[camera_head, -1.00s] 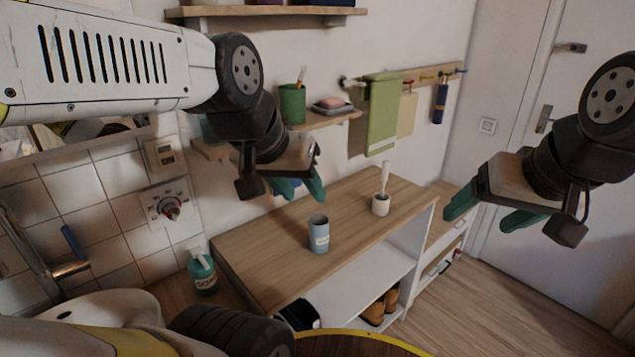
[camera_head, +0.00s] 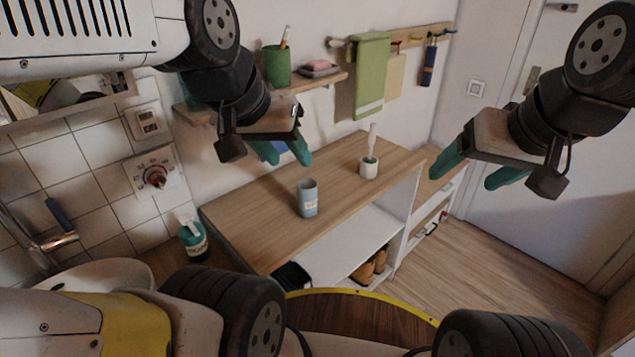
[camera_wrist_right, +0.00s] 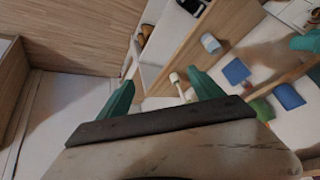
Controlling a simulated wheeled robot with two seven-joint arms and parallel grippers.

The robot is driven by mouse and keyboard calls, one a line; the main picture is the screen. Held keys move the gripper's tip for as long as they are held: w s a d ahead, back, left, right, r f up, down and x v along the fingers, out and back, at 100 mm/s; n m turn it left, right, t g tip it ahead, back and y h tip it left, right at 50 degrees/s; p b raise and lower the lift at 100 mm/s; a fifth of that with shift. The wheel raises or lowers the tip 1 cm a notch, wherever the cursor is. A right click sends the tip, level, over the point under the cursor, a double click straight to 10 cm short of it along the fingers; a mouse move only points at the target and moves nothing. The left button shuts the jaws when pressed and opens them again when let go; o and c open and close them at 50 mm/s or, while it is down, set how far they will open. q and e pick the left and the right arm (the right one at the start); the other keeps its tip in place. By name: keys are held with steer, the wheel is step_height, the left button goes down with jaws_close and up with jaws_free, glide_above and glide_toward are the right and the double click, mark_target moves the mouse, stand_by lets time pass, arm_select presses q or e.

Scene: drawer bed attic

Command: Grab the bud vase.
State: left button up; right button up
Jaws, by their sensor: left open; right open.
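No object is clearly recognisable as a bud vase. A small white pot with a slender white upright piece (camera_head: 370,166) stands on the wooden cabinet top, towards its far right end; I cannot tell if it is the vase. A grey-blue labelled cup (camera_head: 308,198) stands on the same top, nearer and to the left. My left gripper (camera_head: 286,150) is open and empty, above the cabinet's back. My right gripper (camera_head: 465,177) is open and empty, right of the white pot; its fingers also show in the right wrist view (camera_wrist_right: 160,92).
A wall shelf holds a green cup (camera_head: 276,66) and a soap dish (camera_head: 319,69). A green towel (camera_head: 370,80) hangs from a rail. A teal bottle (camera_head: 193,240) stands left of the cabinet (camera_head: 258,230). The top around both vessels is clear.

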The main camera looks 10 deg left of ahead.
mark_target(307, 192)
stand_by(0.5)
steer(key=w+a+f+g+h, duration=0.1)
steer(key=w+a+f, duration=0.2)
steer(key=w+a, duration=0.45)
steer(key=w+a+f+g, duration=0.1)
steer(key=w+a+f, duration=0.35)
steer(key=w, duration=0.65)
steer(key=w+a+f+n, duration=0.2)
steer(key=w+a+f, duration=0.2)
steer(key=a+f, duration=1.2)
steer(key=w+a+f, duration=0.2)
steer(key=f, duration=0.1)
steer(key=w+a+f, duration=0.1)
steer(key=f, duration=0.1)
steer(key=shift+w+a+f, duration=0.1)
steer(key=shift+f, duration=0.1)
steer(key=shift+r, duration=0.1)
steer(key=c, duration=1.5)
